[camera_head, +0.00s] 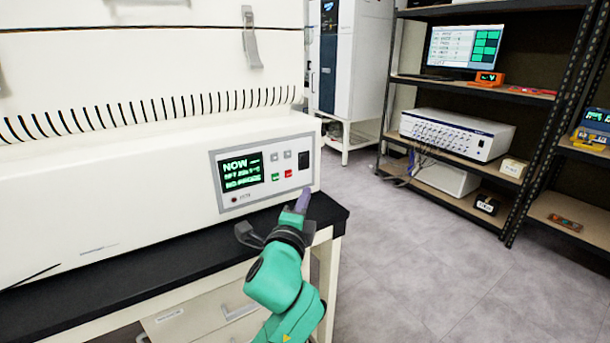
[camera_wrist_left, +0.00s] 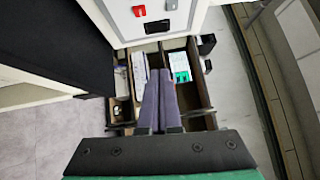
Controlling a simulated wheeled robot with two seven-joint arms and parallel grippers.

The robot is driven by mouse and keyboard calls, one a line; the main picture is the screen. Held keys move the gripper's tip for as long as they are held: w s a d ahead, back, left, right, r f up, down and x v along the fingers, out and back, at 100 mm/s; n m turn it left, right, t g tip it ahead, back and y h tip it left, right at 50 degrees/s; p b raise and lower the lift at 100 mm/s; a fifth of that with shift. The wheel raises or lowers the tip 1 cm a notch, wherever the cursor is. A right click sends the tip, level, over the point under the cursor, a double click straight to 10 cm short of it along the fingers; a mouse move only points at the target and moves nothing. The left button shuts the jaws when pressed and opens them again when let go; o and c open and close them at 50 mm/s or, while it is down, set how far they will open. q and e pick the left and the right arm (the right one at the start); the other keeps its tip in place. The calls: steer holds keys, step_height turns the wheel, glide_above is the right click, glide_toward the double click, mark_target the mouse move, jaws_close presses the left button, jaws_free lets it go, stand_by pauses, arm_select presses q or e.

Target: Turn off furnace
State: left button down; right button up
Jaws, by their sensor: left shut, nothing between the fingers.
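The white furnace (camera_head: 130,190) stands on a black bench top at the left. Its control panel (camera_head: 229,205) has a lit display (camera_head: 242,173) with green text, two grey buttons, a green button (camera_head: 275,177), a red button (camera_head: 288,173) and a black switch (camera_head: 304,160). My left gripper (camera_head: 302,201) is shut and empty, its purple fingers just below the panel's lower right. In the left wrist view the shut fingers (camera_wrist_left: 159,75) are below the panel, apart from the red button (camera_wrist_left: 138,11) and black switch (camera_wrist_left: 157,27). My right gripper is out of view.
The black bench top (camera_head: 130,282) ends just right of the panel, near my left gripper. A dark shelf rack (camera_head: 455,85) with a monitor (camera_head: 463,48) and a white instrument (camera_head: 457,134) stands at the right. Grey floor (camera_head: 430,250) is clear between them.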

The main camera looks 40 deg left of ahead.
arm_select(q)
steer(key=shift+s+r, duration=0.1)
steer(key=shift+r, duration=0.25)
glide_toward(309, 157)
steer(key=w+d, duration=0.2)
steer(key=w, duration=0.1)
steer(key=a, duration=0.1)
steer(key=w+a, duration=0.1)
steer(key=a+p, duration=0.1)
steer(key=a, duration=0.1)
steer(key=shift+w, duration=0.4)
steer(key=shift+a+r, duration=0.1)
steer(key=shift+a, duration=0.35)
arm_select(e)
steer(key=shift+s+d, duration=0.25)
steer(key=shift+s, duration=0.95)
arm_select(q)
steer(key=shift+w, duration=0.1)
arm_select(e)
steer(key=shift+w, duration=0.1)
